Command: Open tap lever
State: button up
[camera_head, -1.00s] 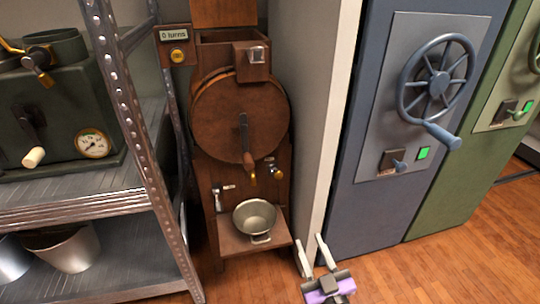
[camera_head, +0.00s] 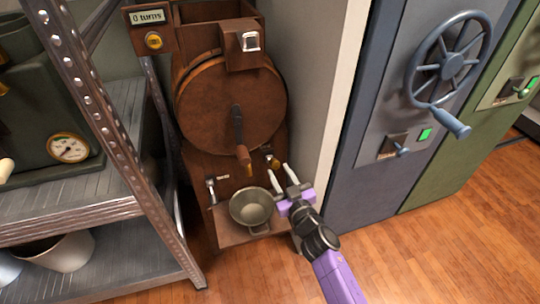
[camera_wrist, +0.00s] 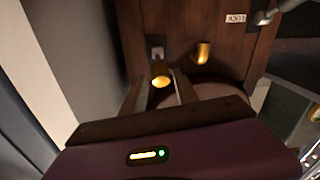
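The tap lever (camera_head: 272,160) is a small lever with a brass knob on a grey plate, low on the front of the brown wooden machine. In the wrist view the brass knob (camera_wrist: 161,82) shows between my fingertips. A brass spout (camera_head: 249,170) is just left of the lever; it also shows in the wrist view (camera_wrist: 202,53). My gripper (camera_head: 279,172) is open, its two fingers pointing at the lever, one on each side of the knob in the wrist view. I cannot tell whether they touch it.
A metal bowl (camera_head: 251,207) stands on the machine's low shelf, left of my gripper. A crank handle (camera_head: 239,135) hangs on the round drum above. A second, silver lever (camera_head: 211,190) is further left. A pale wall edge (camera_head: 340,100) stands close on the right.

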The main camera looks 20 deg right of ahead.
aim_at(272, 159)
jog(key=w+b, duration=0.1)
jog(key=w, duration=0.1)
jog(key=w+b, duration=0.1)
jog(key=w, duration=0.1)
jog(key=w+b, duration=0.1)
jog(key=w, duration=0.1)
jog(key=shift+w+a+f, duration=0.1)
jog(key=shift+a, duration=0.15)
jog(key=shift+w+b, duration=0.3)
jog(key=shift+w, duration=0.5)
grip_shut()
dwell(0.7)
